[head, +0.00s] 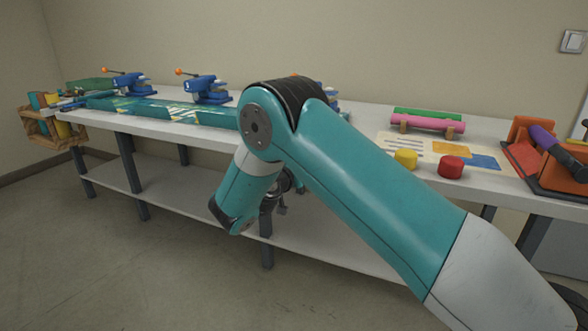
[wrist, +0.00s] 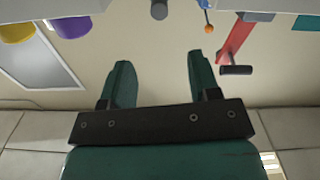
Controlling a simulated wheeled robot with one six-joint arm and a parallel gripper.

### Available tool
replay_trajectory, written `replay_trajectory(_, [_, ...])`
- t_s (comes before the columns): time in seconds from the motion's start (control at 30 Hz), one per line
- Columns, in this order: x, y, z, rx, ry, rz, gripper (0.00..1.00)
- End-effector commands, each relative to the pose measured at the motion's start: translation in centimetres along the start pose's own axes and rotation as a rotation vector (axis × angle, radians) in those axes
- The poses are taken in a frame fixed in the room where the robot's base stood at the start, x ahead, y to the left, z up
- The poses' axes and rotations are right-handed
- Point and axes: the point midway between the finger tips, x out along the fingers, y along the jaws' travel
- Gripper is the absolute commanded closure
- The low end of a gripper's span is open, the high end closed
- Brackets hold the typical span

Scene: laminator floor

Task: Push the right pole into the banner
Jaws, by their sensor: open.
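The banner (head: 160,110) seems to be the long teal sheet with pale and yellow markings, lying along the left half of the bench under blue clamps. My arm hides its right end. I cannot make out the right pole for sure in either view. My gripper (head: 280,197) hangs in front of the bench edge, below the bench top, mostly hidden behind my arm. In the wrist view its two dark green fingers (wrist: 159,70) are spread apart with nothing between them. A grey round end (wrist: 159,9) shows beyond them at the top; I cannot tell what it belongs to.
Blue clamps with orange knobs (head: 210,86) stand along the bench (head: 380,165). A wooden crate (head: 55,130) is at the left end. A pink roll (head: 428,122), yellow cylinder (head: 405,159), red cylinder (head: 450,167) and orange machine (head: 522,150) are on the right. The floor in front is clear.

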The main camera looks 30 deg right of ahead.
Motion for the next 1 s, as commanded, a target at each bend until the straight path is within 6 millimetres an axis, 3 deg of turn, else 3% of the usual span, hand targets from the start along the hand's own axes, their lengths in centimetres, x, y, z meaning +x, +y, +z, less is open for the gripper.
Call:
replay_trajectory(0.2, [-1.8,0.0,0.4,0.001,0.0,0.001,0.44])
replay_trajectory(0.5, [-2.0,0.0,0.1,0.001,0.0,0.002,0.44])
replay_trajectory(0.53, [-2.0,0.0,0.1,0.001,0.0,0.002,0.46])
replay_trajectory(0.67, [-1.9,0.1,0.1,0.044,0.0,-0.001,0.76])
replay_trajectory(0.77, [-1.9,0.3,0.1,0.187,-0.001,-0.009,0.99])
replay_trajectory(1.0, [-1.9,1.0,0.1,0.861,-0.02,-0.048,1.0])
